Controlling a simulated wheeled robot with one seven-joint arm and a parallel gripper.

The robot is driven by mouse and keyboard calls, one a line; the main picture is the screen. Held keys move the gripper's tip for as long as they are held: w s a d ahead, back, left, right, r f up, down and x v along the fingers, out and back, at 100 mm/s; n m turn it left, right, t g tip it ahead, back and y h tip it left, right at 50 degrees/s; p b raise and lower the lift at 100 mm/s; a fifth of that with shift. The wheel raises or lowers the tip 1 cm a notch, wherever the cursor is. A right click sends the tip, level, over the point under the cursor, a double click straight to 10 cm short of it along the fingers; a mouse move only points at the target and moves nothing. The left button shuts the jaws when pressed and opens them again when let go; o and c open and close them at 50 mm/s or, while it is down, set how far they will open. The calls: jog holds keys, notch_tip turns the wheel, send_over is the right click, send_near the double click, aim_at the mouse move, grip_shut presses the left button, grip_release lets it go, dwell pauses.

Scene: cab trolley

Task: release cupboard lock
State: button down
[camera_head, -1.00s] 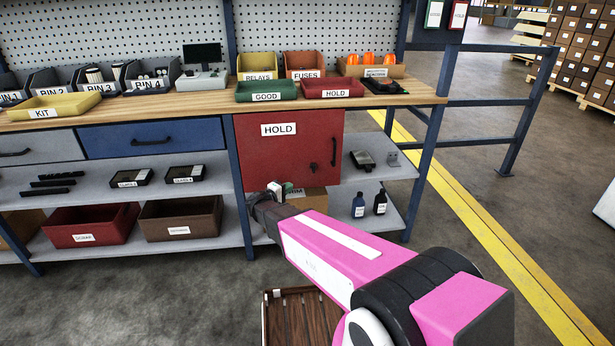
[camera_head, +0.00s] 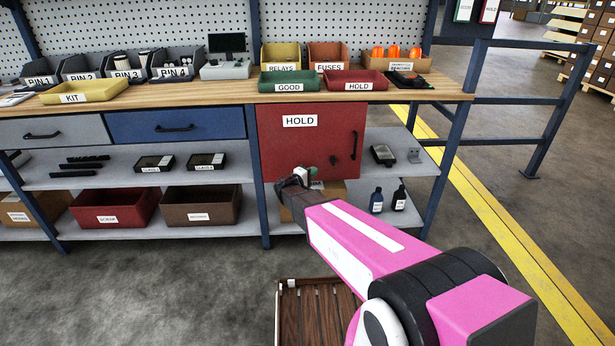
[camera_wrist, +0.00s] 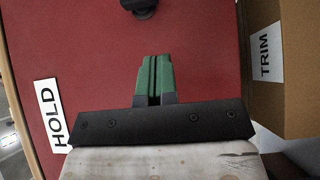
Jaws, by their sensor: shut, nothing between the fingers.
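The red cupboard (camera_head: 285,150) with a HOLD label hangs under the right part of the workbench. Its door is closed. My gripper (camera_head: 311,173) is in front of the door's lower edge, left of and below the lock. In the wrist view the green fingers (camera_wrist: 154,78) are together and empty, pointing over the red door (camera_wrist: 205,50). A round black fitting (camera_wrist: 145,6) is cut off at the top edge; I cannot tell whether it is the lock.
A cardboard box labelled TRIM (camera_wrist: 290,80) stands on the shelf beneath the cupboard, close beside my gripper. Two dark bottles (camera_head: 377,202) stand to its right. A blue bench leg (camera_head: 261,190) is to the left. A slatted wooden crate (camera_head: 315,310) lies on the floor below my arm.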

aim_at(332, 164)
jog(key=w+d, duration=0.1)
jog(key=d, duration=0.2)
jog(key=w+d, duration=0.1)
jog(key=d, duration=0.1)
jog(key=shift+w+d, duration=0.35)
jog(key=shift+d, duration=0.5)
